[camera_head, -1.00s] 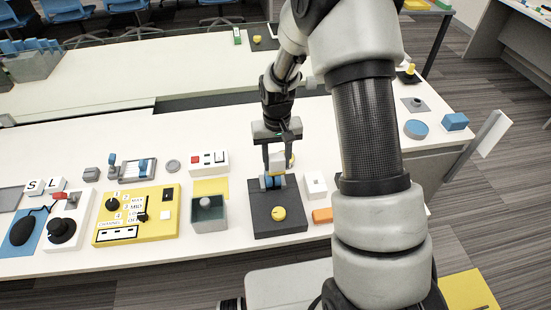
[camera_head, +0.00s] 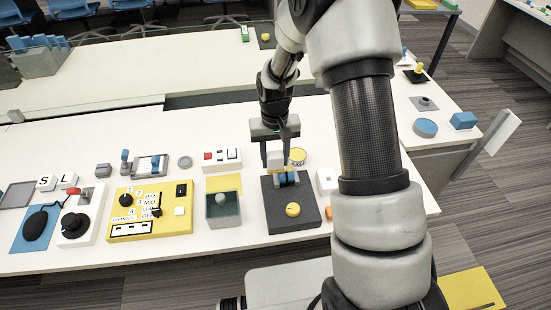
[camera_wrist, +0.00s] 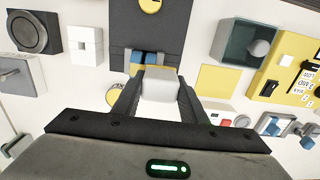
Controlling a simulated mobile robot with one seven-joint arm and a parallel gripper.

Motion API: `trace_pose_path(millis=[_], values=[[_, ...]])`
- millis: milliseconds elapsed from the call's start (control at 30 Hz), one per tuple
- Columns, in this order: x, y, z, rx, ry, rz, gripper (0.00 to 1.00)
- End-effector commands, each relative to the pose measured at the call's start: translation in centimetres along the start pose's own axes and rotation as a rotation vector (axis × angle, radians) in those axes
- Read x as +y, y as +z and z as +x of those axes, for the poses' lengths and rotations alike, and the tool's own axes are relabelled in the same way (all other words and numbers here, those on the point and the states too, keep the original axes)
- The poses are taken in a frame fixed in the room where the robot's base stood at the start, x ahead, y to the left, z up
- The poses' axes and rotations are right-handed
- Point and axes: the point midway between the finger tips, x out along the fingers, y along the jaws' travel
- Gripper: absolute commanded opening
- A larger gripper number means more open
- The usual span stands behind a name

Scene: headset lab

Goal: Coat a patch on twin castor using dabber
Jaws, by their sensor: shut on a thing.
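My gripper (camera_head: 277,158) is shut on a white block, which I take to be the dabber (camera_head: 277,161). In the wrist view the white block (camera_wrist: 160,84) sits between the two dark fingers. The twin castor (camera_head: 286,179) seems to be the pair of blue wheels on a dark slab (camera_head: 275,218). In the wrist view the blue wheels (camera_wrist: 150,58) show just beyond the block's end. The block is above or against the wheels. I cannot tell whether they touch, and the block and fingers hide part of the castor.
A yellow-topped round tin (camera_head: 298,156) stands just behind the slab. A grey open box (camera_head: 222,210) with a pale dome stands to its left, with a yellow sheet (camera_head: 224,183) behind. A white switch block (camera_head: 326,181) is close on the right.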

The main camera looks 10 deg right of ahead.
Motion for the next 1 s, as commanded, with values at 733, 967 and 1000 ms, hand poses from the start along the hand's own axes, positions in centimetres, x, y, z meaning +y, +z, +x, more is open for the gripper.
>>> trace_pose_path(millis=[733, 967, 1000], values=[[0.3, -0.4, -7.5, 0.002, 0.000, 0.001, 0.21], [0.3, -0.4, -7.6, 0.002, 0.000, 0.001, 0.21], [0.3, -0.4, -7.6, 0.002, 0.000, 0.001, 0.21]])
